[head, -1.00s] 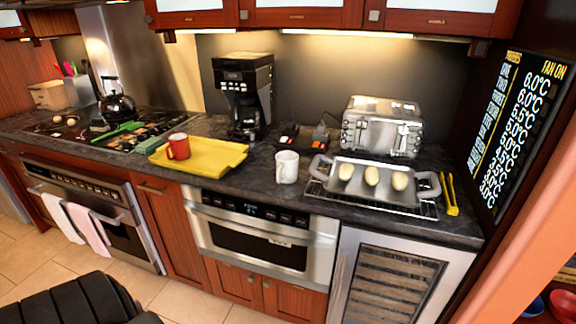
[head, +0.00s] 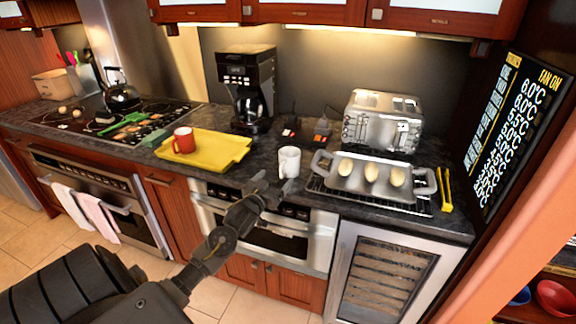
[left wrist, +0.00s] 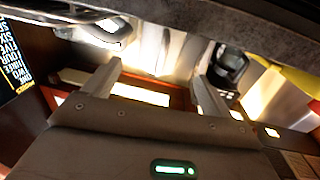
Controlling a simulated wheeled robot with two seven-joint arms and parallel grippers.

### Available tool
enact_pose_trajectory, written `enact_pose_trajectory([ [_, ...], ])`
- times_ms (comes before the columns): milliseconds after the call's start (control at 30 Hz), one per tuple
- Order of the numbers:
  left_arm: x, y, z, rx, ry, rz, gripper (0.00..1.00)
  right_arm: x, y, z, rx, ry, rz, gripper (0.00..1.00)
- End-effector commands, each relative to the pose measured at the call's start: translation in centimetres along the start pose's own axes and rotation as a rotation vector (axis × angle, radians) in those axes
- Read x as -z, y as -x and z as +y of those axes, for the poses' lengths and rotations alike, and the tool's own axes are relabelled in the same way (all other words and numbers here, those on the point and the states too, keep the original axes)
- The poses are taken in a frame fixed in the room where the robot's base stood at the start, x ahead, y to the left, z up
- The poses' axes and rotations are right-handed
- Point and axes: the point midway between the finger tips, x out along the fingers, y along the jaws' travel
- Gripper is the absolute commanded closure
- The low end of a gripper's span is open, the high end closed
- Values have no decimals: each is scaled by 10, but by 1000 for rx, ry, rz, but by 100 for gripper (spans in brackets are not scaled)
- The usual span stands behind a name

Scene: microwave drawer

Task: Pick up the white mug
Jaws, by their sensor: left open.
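The white mug (head: 289,162) stands upright on the dark counter, left of the metal tray and in front of the toaster. My left gripper (head: 268,186) is in front of the counter edge, a little left of and below the mug in the head view. It is open and apart from the mug. In the left wrist view, the two fingers (left wrist: 157,75) are spread, and a pale bright area fills the space beyond them. I cannot clearly separate the mug from the lit wall there. My right gripper is not in view.
A red mug (head: 183,140) stands on a yellow tray (head: 232,155) to the left. A metal tray (head: 411,187) with egg-like objects lies right of the white mug, beside yellow tongs (head: 444,188). The coffee maker (head: 247,85) and toaster (head: 383,120) stand behind.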

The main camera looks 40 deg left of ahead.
Motion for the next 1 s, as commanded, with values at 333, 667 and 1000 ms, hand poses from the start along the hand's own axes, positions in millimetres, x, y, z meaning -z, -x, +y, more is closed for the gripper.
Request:
enact_pose_trajectory([
  [333,2,-43,0,0,-1,0,16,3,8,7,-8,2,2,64],
  [667,6,-66,-1,1,-1,-1,16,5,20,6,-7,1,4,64],
  [1000,3,-96,-1,0,-1,-1,16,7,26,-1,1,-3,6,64],
])
